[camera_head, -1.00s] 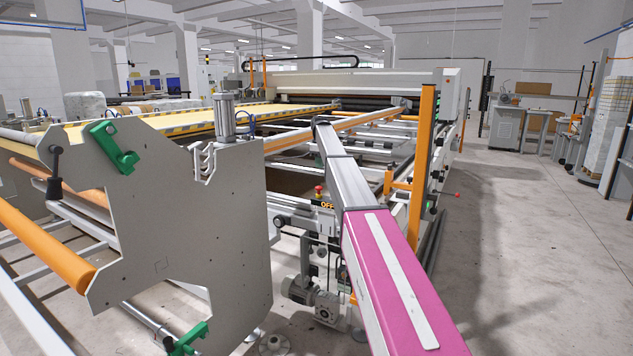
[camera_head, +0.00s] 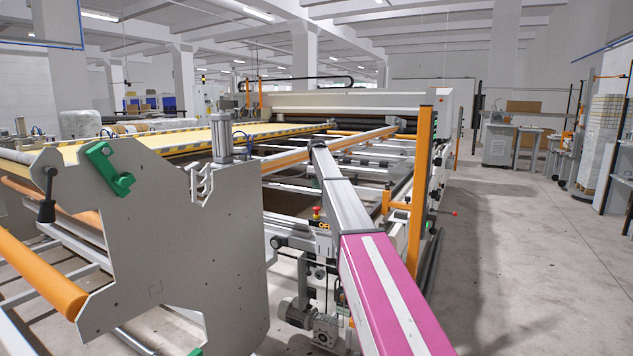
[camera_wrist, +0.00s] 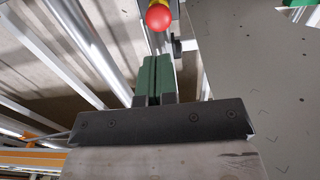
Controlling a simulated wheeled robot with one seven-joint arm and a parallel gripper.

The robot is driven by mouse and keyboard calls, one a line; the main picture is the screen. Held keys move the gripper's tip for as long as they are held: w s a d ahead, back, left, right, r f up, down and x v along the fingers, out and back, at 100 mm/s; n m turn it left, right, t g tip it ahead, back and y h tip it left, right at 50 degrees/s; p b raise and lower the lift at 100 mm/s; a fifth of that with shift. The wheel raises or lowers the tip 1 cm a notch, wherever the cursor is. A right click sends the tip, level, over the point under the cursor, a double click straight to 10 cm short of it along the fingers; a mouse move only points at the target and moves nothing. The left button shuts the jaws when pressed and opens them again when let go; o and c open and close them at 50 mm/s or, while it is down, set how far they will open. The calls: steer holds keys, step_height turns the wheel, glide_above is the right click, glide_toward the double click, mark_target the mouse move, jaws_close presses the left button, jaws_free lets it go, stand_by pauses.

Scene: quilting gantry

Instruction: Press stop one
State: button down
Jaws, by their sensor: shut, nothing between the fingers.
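The stop is a red mushroom button (camera_head: 316,211) on a yellow base, beside an OFF label that my arm partly covers in the head view. In the wrist view the red button (camera_wrist: 158,16) is at the top middle, just beyond the fingertips. My gripper (camera_wrist: 155,60) is shut and empty, its two green fingers side by side and pointing towards the button. A small gap in the picture separates the tips from the button; I cannot tell the depth. My gripper is not discernible in the head view.
A large grey side plate (camera_head: 190,240) with a green bracket (camera_head: 108,168) stands left of the button. An orange post (camera_head: 422,185) rises to the right of my arm. Rails and rollers lie behind. The floor (camera_head: 520,240) at right is clear.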

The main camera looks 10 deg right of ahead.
mark_target(316, 207)
step_height(316, 207, down, 9)
stand_by(0.3)
steer(key=shift+f, duration=1.05)
steer(key=shift+s, duration=0.1)
step_height(316, 207, up, 14)
steer(key=shift+r, duration=0.2)
